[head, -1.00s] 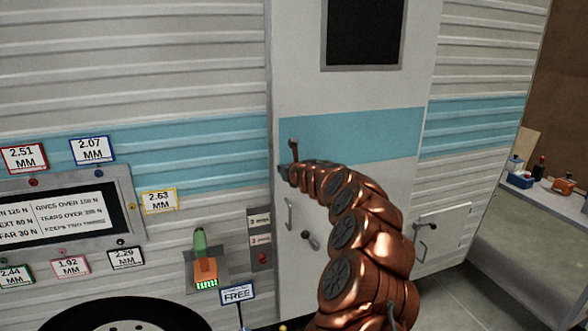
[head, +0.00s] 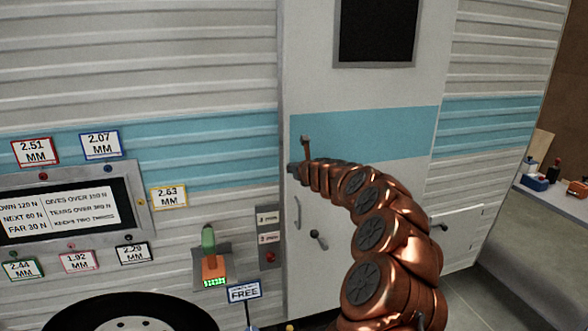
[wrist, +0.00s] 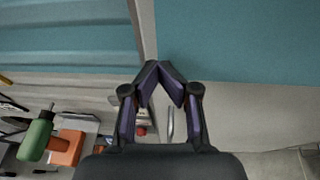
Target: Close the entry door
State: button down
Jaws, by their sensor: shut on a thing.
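The entry door (head: 430,85) is a pale panel with a dark window and a blue stripe, set in the camper's side. It looks about flush with the wall; whether a small gap remains at its left edge cannot be told. A thin grab bar (head: 297,216) and a dark knobbed handle (head: 318,239) sit on its lower left. My gripper (head: 292,169) reaches the door's left edge at the bottom of the blue stripe. In the wrist view, my gripper's fingertips (wrist: 160,68) come together at the door (wrist: 240,50) edge. What they hold is mostly hidden behind them.
Left of the door are a small switch panel (head: 268,236), a green-and-orange tool (head: 211,262) and a FREE sign (head: 244,291). A framed display (head: 70,208) with number tags is farther left. A counter (head: 560,205) stands at right. Some floor (head: 487,300) is clear.

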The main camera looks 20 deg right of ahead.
jog(key=b+v, duration=0.2)
jog(key=v, duration=1.1)
jog(key=shift+s+a+f, duration=0.2)
jog(key=shift+a+f, duration=0.2)
jog(key=shift+a, duration=0.15)
